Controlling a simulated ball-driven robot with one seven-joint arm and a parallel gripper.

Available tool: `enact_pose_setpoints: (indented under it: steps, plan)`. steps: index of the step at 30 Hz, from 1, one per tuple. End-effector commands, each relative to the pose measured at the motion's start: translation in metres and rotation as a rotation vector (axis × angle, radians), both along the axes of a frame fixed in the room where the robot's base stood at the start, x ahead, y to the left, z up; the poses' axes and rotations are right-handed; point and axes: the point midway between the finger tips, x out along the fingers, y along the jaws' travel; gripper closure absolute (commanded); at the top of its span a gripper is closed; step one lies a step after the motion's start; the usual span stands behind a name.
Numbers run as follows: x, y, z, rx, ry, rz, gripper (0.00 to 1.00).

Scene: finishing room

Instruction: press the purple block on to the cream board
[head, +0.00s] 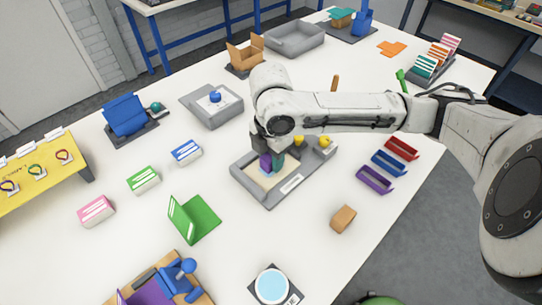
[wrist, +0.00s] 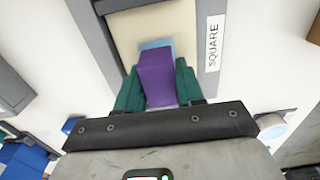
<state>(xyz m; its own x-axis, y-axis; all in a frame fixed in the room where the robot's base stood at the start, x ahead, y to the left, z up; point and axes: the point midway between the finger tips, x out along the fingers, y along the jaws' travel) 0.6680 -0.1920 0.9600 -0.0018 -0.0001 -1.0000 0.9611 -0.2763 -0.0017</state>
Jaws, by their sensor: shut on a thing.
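My gripper (head: 272,160) has green fingers, one on each side of the purple block (wrist: 157,78), and is shut on it. In the head view the purple block (head: 265,160) is partly hidden by my fingers. The cream board (head: 259,181) lies inside a grey tray (head: 271,203). In the wrist view the cream board (wrist: 155,22) shows beyond the block. A light blue patch (wrist: 155,44) shows just past the block's far end. The block is over the board; I cannot tell whether they touch.
A label reading SQUARE (wrist: 214,42) is on the tray's rim. Two yellow pieces (head: 326,141) sit at the tray's far right part. A tan block (head: 343,219), a green folder (head: 196,219) and red, blue and purple bins (head: 374,180) stand around it. White table is clear between them.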

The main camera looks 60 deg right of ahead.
Motion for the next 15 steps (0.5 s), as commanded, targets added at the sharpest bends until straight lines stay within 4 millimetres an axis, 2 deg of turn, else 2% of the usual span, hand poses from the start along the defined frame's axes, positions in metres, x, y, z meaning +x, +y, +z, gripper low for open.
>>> enact_pose_setpoints:
  steps: [15]
  plan:
    - [0.0,0.0,-0.0033,0.0,0.0,0.0,0.89]
